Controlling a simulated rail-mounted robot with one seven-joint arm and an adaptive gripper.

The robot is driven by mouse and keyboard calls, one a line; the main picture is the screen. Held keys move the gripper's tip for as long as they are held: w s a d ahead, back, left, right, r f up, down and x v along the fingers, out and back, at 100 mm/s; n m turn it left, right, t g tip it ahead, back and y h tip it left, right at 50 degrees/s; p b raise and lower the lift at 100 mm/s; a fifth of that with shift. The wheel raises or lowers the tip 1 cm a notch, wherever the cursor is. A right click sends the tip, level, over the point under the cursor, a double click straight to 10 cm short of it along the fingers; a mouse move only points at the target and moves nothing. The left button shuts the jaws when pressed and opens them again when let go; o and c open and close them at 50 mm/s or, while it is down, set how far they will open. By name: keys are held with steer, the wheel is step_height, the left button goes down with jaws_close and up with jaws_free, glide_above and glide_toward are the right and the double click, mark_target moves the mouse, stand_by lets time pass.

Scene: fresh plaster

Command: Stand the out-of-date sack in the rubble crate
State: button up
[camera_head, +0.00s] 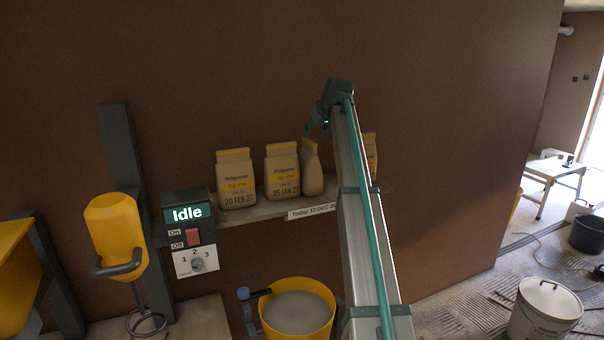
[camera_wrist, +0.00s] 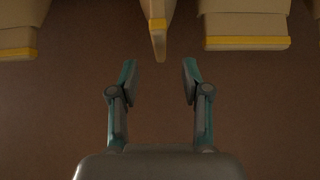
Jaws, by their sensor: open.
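Tan sacks with yellow bands stand on a wall shelf (camera_head: 262,211). The left sack (camera_head: 236,180) reads 20 FEB 27 and the second sack (camera_head: 282,172) reads 25 JAN 27. A third sack (camera_head: 311,170) is turned edge-on, its date not readable. A fourth sack (camera_head: 371,155) is mostly hidden behind my arm. My gripper (camera_head: 309,131) is open, just above the turned sack. In the wrist view my gripper (camera_wrist: 162,75) has the turned sack (camera_wrist: 158,28) in line with the gap between its fingers, not gripped. I cannot make out a rubble crate.
A shelf label reads Today 12 DEC 26 (camera_head: 312,212). A control box showing Idle (camera_head: 187,214) stands left of the sacks. A yellow tub (camera_head: 325,327) of grey material is below. A lidded white bucket (camera_head: 543,310) and a dark bucket (camera_head: 588,235) stand at right.

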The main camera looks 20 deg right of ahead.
mark_target(307, 143)
steer(key=x, duration=0.3)
steer(key=shift+w+f+p, duration=0.15)
steer(key=shift+w+p, duration=0.1)
steer(key=shift+p, duration=0.15)
steer(key=shift+p+x, duration=1.4)
steer(key=shift+x, duration=1.35)
steer(key=shift+s+f, duration=0.1)
steer(key=shift+s, duration=0.05)
jaws_close()
